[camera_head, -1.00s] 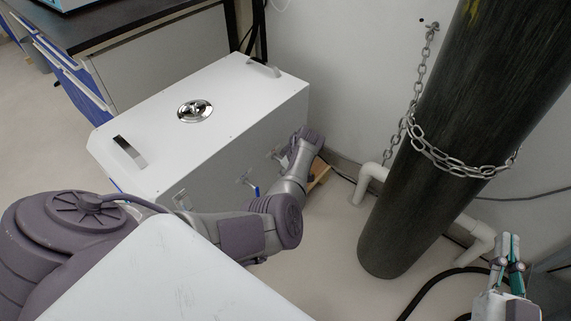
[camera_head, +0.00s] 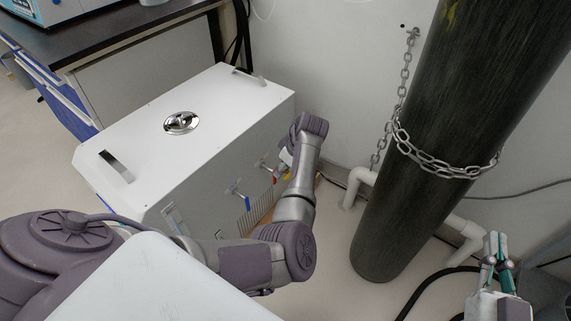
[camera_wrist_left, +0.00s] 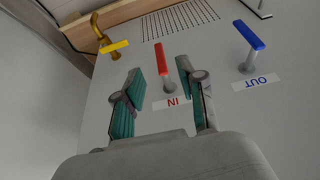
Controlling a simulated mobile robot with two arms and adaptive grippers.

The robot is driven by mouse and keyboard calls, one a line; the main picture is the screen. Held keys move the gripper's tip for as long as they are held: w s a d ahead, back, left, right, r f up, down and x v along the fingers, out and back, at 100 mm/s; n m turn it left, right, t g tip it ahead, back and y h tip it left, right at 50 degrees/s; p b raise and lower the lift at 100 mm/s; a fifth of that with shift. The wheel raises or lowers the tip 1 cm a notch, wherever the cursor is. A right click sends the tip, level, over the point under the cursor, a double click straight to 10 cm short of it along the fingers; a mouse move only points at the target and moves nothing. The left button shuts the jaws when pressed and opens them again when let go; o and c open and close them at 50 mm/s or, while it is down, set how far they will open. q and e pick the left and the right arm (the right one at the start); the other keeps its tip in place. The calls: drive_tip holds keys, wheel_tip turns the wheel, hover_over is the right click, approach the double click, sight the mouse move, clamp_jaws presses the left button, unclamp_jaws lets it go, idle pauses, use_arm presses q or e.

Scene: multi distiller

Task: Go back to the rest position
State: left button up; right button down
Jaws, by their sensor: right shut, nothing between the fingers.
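My left gripper (camera_wrist_left: 168,76) is open and empty in the left wrist view, its green-padded fingers apart in front of the distiller's front panel. The red IN valve handle (camera_wrist_left: 161,60) shows between and beyond the fingertips; I cannot tell how far off it is. The blue OUT handle (camera_wrist_left: 249,36) is to the right, and a brass tap with a yellow handle (camera_wrist_left: 115,47) is to the left. In the head view, my left gripper (camera_head: 285,158) is partly hidden by its wrist beside the white distiller (camera_head: 215,105). My right gripper (camera_head: 496,246) is shut and empty at the lower right.
A dark gas cylinder (camera_head: 420,150) stands right of my left arm, held by a metal chain (camera_head: 440,168) to the wall. White pipes (camera_head: 358,182) and a black hose (camera_head: 425,290) are near its foot. A dark-topped bench (camera_head: 110,35) is behind the distiller.

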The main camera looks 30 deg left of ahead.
use_arm(q)
drive_tip(key=shift+v, duration=1.05)
